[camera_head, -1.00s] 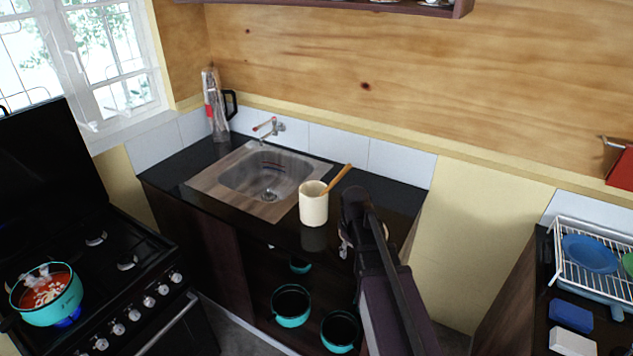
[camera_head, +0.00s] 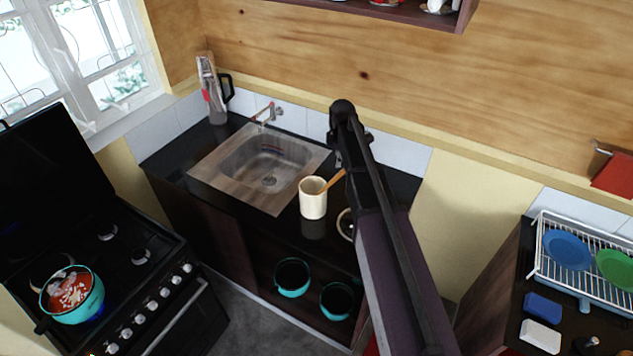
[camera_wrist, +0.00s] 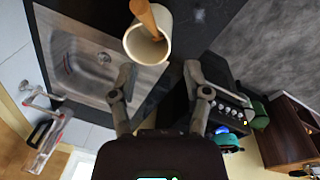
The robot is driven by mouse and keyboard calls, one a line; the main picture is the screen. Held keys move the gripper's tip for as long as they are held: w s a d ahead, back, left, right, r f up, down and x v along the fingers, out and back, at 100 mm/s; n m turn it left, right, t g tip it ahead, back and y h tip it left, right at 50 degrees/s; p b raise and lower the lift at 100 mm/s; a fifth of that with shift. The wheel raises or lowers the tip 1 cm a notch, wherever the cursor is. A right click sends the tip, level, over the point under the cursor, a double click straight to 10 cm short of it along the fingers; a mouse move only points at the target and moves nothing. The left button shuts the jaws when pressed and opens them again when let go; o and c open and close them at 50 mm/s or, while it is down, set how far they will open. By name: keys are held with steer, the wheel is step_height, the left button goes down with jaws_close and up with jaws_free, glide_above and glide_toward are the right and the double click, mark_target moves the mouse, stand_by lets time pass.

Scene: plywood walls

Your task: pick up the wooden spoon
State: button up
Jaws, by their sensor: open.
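The wooden spoon (camera_head: 333,179) leans in a cream cup (camera_head: 313,201) on the dark counter, its handle sticking up over the rim to the right. In the wrist view the spoon (camera_wrist: 146,17) and the cup (camera_wrist: 148,44) are at the top, beyond my fingertips. My gripper (camera_wrist: 158,74) is open and empty, its two fingers spread with the cup's rim just past them. In the head view my arm rises right of the cup and the gripper's fingers are mostly hidden. The spoon's lower end is hidden inside the cup.
A metal sink (camera_head: 262,165) with a tap (camera_head: 268,112) lies left of the cup. A stove (camera_head: 125,262) with a teal pot (camera_head: 72,296) stands at left. Teal pots (camera_head: 292,277) sit on the shelf below. A dish rack (camera_head: 580,255) is at right.

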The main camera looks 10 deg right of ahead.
steer(key=shift+w+r+n, duration=0.3)
steer(key=shift+w+r, duration=0.3)
steer(key=shift+w, duration=0.1)
steer(key=shift+a+f, duration=0.15)
steer(key=b, duration=0.5)
glide_above(336, 178)
step_height(336, 178, down, 5)
steer(key=shift+a+f+b, duration=0.15)
steer(key=shift+f+b, duration=1.4)
steer(key=shift+f, duration=0.1)
steer(key=shift+f, duration=0.1)
steer(key=shift+w+d+f+b, duration=0.1)
steer(key=shift+d+f+b, duration=0.05)
steer(key=shift+f+b, duration=1.15)
steer(key=shift+w+d+f+b, duration=0.1)
steer(key=shift+f+b, duration=1.1)
steer(key=shift+b, duration=0.1)
